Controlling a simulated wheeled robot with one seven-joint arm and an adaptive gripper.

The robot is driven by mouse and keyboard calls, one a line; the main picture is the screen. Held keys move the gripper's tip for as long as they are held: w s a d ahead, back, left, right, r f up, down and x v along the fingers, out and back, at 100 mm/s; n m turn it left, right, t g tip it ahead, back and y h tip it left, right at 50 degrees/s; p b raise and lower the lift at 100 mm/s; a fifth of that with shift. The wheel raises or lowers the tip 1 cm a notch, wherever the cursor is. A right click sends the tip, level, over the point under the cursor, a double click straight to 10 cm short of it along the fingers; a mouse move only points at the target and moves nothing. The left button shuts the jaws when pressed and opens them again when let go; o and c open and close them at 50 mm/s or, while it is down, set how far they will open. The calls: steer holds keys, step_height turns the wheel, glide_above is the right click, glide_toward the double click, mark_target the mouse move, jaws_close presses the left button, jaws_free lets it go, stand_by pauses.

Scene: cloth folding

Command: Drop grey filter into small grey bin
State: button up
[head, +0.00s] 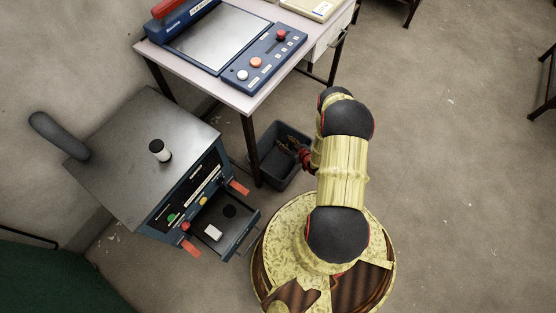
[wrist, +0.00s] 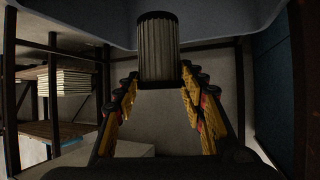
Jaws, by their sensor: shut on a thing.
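The grey filter (wrist: 158,50) is a pleated cylinder with a dark cap, upright in the wrist view. It sits between the fingertips of my gripper (wrist: 160,82), which is shut on it. In the head view my gripper (head: 290,147) reaches in from the right over the small grey bin (head: 272,182), on the floor beside the table leg. The filter cannot be made out in the head view. My arm hides the bin's right side. I cannot tell how far the fingers are below the rim.
A table (head: 232,97) with a blue-framed device (head: 250,58) stands above and behind the bin. A metal cabinet (head: 130,165) with an open drawer (head: 222,222) stands to the left. A white, black-topped cylinder (head: 158,150) is on the cabinet. The floor at right is clear.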

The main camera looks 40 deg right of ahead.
steer(key=shift+f+b, duration=1.65)
steer(key=shift+f, duration=0.9)
steer(key=o, duration=1.2)
steer(key=shift+o, duration=0.2)
steer(key=v, duration=1.2)
